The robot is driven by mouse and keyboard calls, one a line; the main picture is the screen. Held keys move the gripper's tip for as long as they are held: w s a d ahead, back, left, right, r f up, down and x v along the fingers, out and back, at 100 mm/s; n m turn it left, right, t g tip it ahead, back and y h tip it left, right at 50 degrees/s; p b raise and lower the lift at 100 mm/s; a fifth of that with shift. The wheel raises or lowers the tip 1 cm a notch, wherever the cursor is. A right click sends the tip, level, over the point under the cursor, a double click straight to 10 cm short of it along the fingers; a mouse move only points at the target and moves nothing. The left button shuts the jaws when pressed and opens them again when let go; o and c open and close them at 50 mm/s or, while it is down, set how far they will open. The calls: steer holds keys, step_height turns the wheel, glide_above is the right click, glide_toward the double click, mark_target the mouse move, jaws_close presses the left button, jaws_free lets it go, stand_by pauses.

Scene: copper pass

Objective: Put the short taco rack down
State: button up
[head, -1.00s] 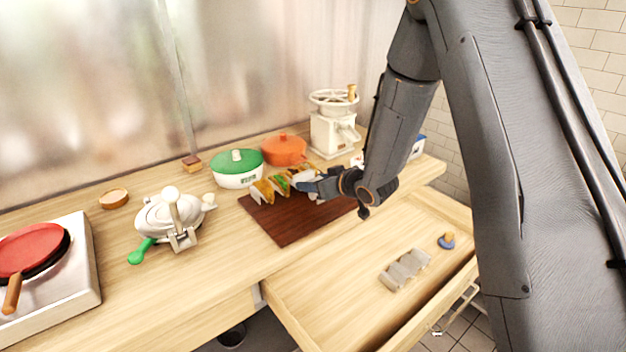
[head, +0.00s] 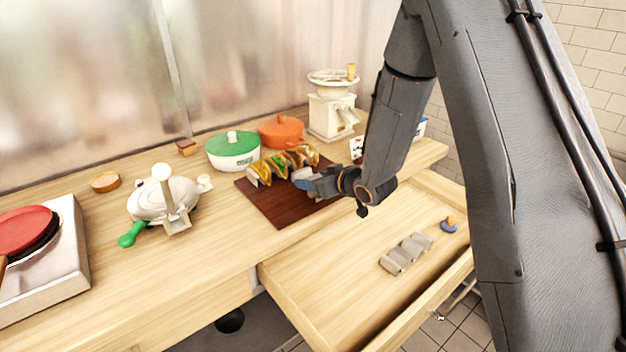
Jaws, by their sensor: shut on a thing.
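The short taco rack (head: 252,178) is a pale grey metal holder carrying several filled tacos (head: 278,165). It is at the dark wooden board (head: 281,208) on the counter, over its back part. My gripper (head: 306,181) is shut on the rack at its near right side and hides part of it. The rack looks upright and low, but I cannot tell whether its underside touches the board.
Behind the board stand a green-lidded pot (head: 233,150), an orange pot (head: 281,131) and a white grinder (head: 331,108). A white press (head: 164,199) is at left. The open drawer (head: 335,285) holds an empty grey rack (head: 405,254). The board's front is clear.

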steer(key=shift+f+b, duration=0.35)
steer(key=shift+f, duration=0.2)
steer(key=o, duration=1.7)
steer(key=shift+c, duration=0.2)
